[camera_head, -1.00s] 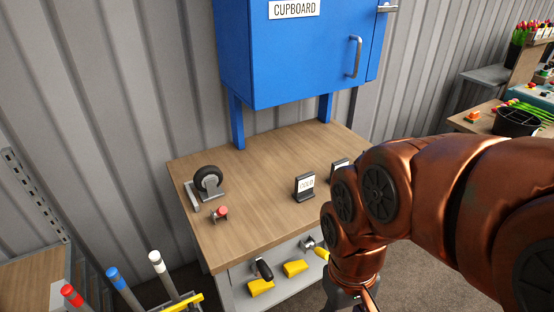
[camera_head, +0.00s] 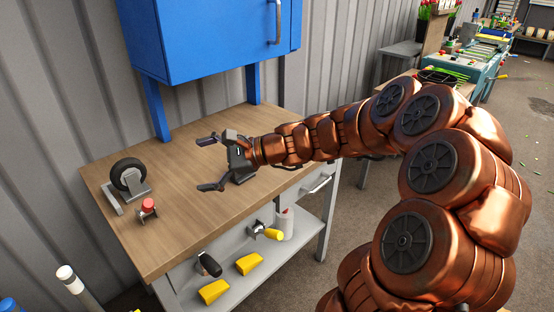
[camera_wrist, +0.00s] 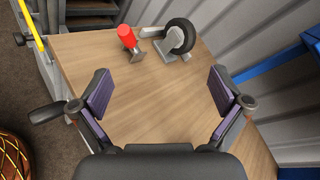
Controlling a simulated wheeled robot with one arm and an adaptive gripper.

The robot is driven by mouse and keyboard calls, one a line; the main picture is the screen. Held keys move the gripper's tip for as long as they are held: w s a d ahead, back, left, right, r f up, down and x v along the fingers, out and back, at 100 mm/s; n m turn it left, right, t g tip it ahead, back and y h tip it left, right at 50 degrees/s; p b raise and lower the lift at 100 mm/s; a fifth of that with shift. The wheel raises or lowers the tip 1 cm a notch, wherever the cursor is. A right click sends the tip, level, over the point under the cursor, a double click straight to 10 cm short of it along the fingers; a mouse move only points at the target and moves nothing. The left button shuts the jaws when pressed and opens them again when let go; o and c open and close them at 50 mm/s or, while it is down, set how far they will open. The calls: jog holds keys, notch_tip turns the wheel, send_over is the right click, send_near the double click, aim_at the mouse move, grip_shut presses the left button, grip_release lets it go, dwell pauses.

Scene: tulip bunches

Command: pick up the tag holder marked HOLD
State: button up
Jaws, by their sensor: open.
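My gripper (camera_head: 208,163) is open over the workbench and points left in the head view. In the wrist view its two purple-padded fingers (camera_wrist: 160,88) stand wide apart with only bare wood between them. A dark piece (camera_head: 241,177) shows just below the gripper's palm, where a tag holder stood in the earlier head view. It is mostly covered by my gripper, and no marking on it can be read now. No tag holder shows in the wrist view.
The wooden bench top (camera_head: 190,200) is clear left of my gripper. A caster wheel (camera_head: 130,176) and a red-topped part (camera_head: 148,207) stand at its left. A blue cupboard (camera_head: 210,40) hangs above the back. Yellow wedges (camera_head: 214,291) lie on the lower shelf.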

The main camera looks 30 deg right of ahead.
jog(key=w+d+f+m+t+h+b, duration=0.1)
jog(key=d+m, duration=0.4)
jog(key=d, duration=0.5)
jog(key=w+d+f+m+t+h+b, duration=0.2)
jog(key=w+d+f+m+t+h, duration=0.1)
jog(key=d, duration=0.7)
jog(key=w+d+f+m+t+h+b, duration=0.2)
jog(key=w+d+f+m+t+h, duration=0.1)
jog(key=d+m, duration=0.4)
jog(key=shift+d+f+t+h, duration=0.2)
jog(key=shift+d+t, duration=0.15)
jog(key=shift+d, duration=0.25)
jog(key=shift+d+f+t+h, duration=0.1)
jog(key=shift+d+f+t, duration=0.2)
jog(key=shift+d, duration=0.3)
jog(key=shift+d+f+t+h, duration=0.15)
jog(key=shift+d+t, duration=0.2)
jog(key=shift+d, duration=0.25)
jog(key=shift+w+d, duration=0.15)
jog(key=shift+w, duration=0.1)
jog(key=shift+x, duration=3.65)
jog(key=shift+f, duration=0.1)
jog(key=c, duration=1.7)
jog(key=shift+o, duration=0.2)
jog(key=shift+a, duration=0.2)
